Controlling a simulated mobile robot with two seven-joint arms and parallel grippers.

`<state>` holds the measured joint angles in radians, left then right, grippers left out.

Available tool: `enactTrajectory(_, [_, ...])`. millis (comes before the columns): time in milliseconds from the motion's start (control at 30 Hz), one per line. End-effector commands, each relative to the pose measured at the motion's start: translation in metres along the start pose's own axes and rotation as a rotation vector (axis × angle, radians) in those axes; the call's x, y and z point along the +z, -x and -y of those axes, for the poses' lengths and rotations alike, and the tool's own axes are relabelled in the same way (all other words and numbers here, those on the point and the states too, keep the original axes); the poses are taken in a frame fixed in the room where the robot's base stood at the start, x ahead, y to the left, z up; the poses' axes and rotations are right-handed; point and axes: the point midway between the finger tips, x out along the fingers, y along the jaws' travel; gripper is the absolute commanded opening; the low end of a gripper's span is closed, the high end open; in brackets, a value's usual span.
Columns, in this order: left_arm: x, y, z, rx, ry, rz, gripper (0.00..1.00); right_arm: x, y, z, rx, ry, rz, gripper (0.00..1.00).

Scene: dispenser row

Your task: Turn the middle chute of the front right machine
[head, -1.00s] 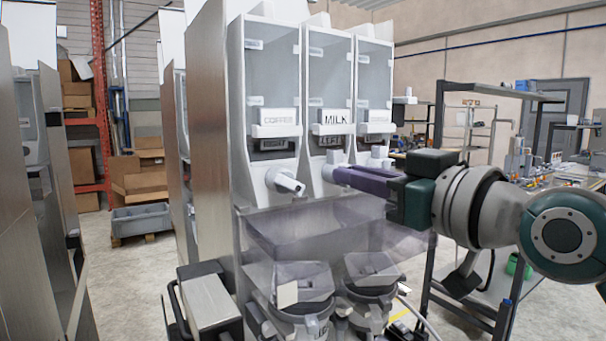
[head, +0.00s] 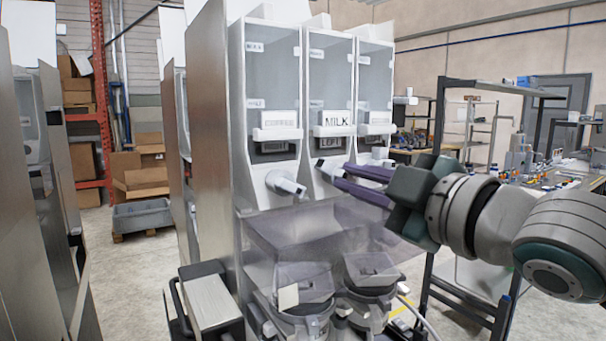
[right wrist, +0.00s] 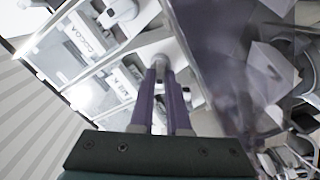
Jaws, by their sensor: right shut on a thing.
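The front right machine (head: 215,120) has three dispensers side by side: coffee, milk and a third, which reads COCOA in the right wrist view. The middle chute (head: 328,167) sits under the MILK panel and the LEFT sign. In the right wrist view the chute (right wrist: 160,61) shows between the fingertips. The coffee chute (head: 286,184) points down to the right. The third chute is partly hidden behind my gripper. My left gripper is not in view.
A clear tray (head: 300,225) juts out below the chutes, close under my right gripper. Clear-lidded containers (head: 303,285) stand beneath it. A dark-framed rack (head: 437,190) stands behind my right arm. Another machine (head: 35,200) is at the left.

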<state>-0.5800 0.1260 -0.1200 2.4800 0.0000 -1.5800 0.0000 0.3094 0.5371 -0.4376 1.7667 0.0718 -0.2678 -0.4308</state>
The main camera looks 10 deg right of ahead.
Motion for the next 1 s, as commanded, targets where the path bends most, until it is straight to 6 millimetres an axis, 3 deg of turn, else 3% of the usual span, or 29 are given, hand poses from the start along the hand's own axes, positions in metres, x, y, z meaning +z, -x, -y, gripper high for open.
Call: enactTrajectory(1000, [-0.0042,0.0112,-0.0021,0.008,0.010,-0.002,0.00,0.0013,0.0000,0.0031,0.000,0.927,-0.001,0.00])
